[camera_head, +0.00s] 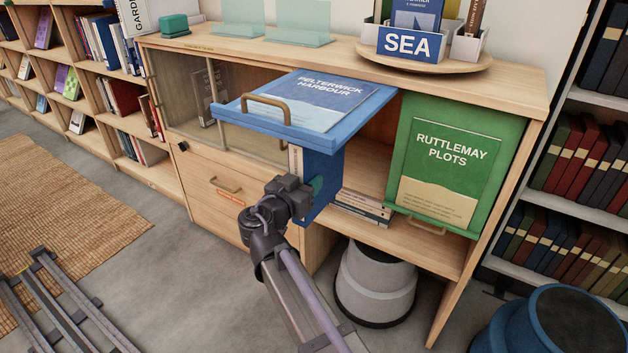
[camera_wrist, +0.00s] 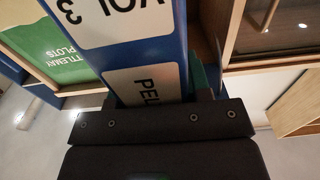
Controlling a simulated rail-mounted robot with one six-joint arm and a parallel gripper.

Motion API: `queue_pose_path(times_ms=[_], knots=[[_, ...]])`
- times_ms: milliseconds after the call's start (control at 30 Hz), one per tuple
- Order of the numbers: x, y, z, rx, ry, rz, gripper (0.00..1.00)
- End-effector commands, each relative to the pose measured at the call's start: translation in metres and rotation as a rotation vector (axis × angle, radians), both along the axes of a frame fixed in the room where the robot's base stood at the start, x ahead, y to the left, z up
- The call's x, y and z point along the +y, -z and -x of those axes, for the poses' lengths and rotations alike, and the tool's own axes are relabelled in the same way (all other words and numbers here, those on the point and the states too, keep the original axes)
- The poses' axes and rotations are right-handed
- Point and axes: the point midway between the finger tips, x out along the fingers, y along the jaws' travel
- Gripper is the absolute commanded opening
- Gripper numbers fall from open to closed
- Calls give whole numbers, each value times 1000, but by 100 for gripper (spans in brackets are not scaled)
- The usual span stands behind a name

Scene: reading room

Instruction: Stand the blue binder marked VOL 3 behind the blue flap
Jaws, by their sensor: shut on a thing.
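The blue binder (camera_head: 324,168) is in my gripper (camera_head: 310,190), below the raised blue flap (camera_head: 372,98) and at the front of the compartment there. It looks upright in the head view. In the wrist view the binder (camera_wrist: 176,52) shows a white VOL 3 label and a second label, partly hidden, starting PEL. My gripper (camera_wrist: 160,98) is shut on it low on the spine. The blue flap stands out roughly level, with a brown handle and a PELTERWICK HARBOUR sheet. The binder and flap hide much of the compartment; how far in the binder reaches cannot be told.
Flat books (camera_head: 362,207) lie on the compartment floor to the right of the binder. The green RUTTLEMAY PLOTS flap (camera_head: 405,140) hangs down at right. Glass doors (camera_head: 185,95) are at left, a drawer (camera_head: 215,200) below them. A grey stool (camera_head: 375,285) stands underneath.

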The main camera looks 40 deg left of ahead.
Motion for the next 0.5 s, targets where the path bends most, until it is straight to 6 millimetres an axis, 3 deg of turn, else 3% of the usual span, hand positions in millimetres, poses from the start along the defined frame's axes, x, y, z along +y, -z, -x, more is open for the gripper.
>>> queue_pose_path(times_ms=[500], knots=[[12,2,-57,-1,2,1,2]])
